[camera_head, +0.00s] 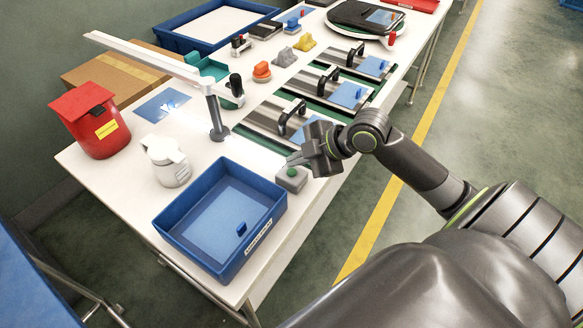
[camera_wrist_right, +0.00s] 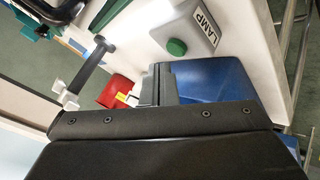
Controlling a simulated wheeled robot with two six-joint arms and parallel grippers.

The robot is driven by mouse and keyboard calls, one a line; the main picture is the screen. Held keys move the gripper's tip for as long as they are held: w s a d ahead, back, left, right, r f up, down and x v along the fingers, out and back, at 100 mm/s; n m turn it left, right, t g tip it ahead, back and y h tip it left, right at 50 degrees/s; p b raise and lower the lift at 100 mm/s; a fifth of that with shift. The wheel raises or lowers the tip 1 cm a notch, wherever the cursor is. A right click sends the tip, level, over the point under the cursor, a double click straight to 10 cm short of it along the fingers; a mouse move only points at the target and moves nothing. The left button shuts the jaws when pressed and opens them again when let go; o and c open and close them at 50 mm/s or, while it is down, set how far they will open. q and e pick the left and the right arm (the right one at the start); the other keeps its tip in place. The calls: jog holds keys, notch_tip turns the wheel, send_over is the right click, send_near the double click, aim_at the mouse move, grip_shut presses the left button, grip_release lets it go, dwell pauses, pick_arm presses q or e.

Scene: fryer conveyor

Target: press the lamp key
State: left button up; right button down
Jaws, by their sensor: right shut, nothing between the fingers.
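The lamp key is a green round button (camera_head: 291,172) on a small grey box (camera_head: 292,182) at the table's near right edge, beside the blue tray. In the right wrist view the green button (camera_wrist_right: 177,47) sits on the box, with a label reading LAMP (camera_wrist_right: 207,28). My right gripper (camera_head: 292,160) is shut and empty, with its fingertips just behind and above the box in the head view. In the right wrist view its fingers (camera_wrist_right: 160,86) show below the button, apart from it in the picture. My left gripper is not in view.
The blue tray (camera_head: 168,218) holds a small blue piece. A white jug (camera_head: 168,165), a red bin (camera_head: 92,128) and a lamp with a dark post (camera_head: 215,118) stand left. Lidded stations with black handles (camera_head: 292,118) line the table behind my right gripper.

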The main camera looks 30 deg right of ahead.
notch_tip(320, 180, up, 6)
jog(key=p, duration=0.4)
jog(key=shift+f+p, duration=0.15)
jog(key=shift+p, duration=0.2)
